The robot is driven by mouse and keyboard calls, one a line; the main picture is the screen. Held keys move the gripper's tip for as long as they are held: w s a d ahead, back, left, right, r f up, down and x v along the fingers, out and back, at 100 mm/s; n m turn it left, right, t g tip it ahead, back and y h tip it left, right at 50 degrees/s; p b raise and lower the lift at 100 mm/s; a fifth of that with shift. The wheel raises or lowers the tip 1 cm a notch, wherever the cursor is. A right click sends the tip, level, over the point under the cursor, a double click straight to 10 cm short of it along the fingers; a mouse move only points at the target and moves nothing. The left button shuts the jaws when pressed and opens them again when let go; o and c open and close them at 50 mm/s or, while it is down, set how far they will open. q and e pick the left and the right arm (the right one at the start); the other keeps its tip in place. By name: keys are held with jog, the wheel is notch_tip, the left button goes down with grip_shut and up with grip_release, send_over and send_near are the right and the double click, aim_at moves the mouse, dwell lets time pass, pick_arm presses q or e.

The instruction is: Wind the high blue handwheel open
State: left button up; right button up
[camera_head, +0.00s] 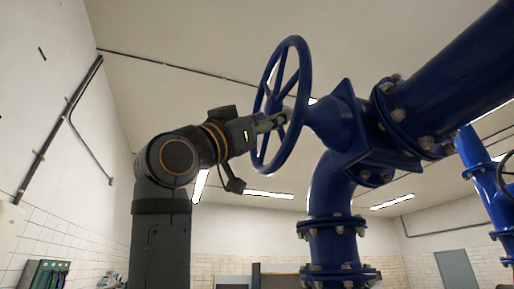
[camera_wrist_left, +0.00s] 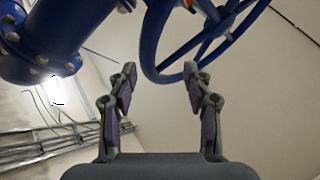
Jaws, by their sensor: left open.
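The high blue handwheel (camera_head: 306,78) has a round rim and spokes and stands nearly edge-on at the left end of a blue valve. My left gripper (camera_head: 285,118) reaches it from the left, its fingers overlapping the wheel near mid-height. In the left wrist view the handwheel's rim (camera_wrist_left: 151,42) comes down between the two fingertips of my left gripper (camera_wrist_left: 159,70). The fingers are spread apart, and I cannot tell whether either touches the rim. My right gripper is in neither view.
The blue valve body (camera_head: 335,118) and a thick flanged pipe (camera_head: 450,85) fill the right side. A vertical blue pipe (camera_head: 335,195) drops below the valve. Another blue pipe (camera_head: 480,165) stands at far right. Open air lies left of the wheel, before a white wall (camera_head: 40,120).

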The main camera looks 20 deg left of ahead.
aim_at(298, 105)
pick_arm(q)
jog(key=w+d+r+p, duration=0.2)
jog(key=d+r+p, duration=0.1)
jog(key=w+d+r+p, duration=0.1)
jog(key=d+r+p, duration=0.1)
jog(key=shift+d, duration=0.1)
jog(key=w+r+p, duration=0.2)
jog(key=shift+w+d+r+p, duration=0.1)
jog(key=shift+w+d+p, duration=0.15)
jog(key=shift+d+p, duration=0.15)
jog(key=shift+w+d+r, duration=0.1)
jog(key=shift+d, duration=0.35)
jog(key=shift+a, duration=0.2)
jog(key=c, duration=0.7)
jog(key=shift+d, duration=0.1)
grip_shut()
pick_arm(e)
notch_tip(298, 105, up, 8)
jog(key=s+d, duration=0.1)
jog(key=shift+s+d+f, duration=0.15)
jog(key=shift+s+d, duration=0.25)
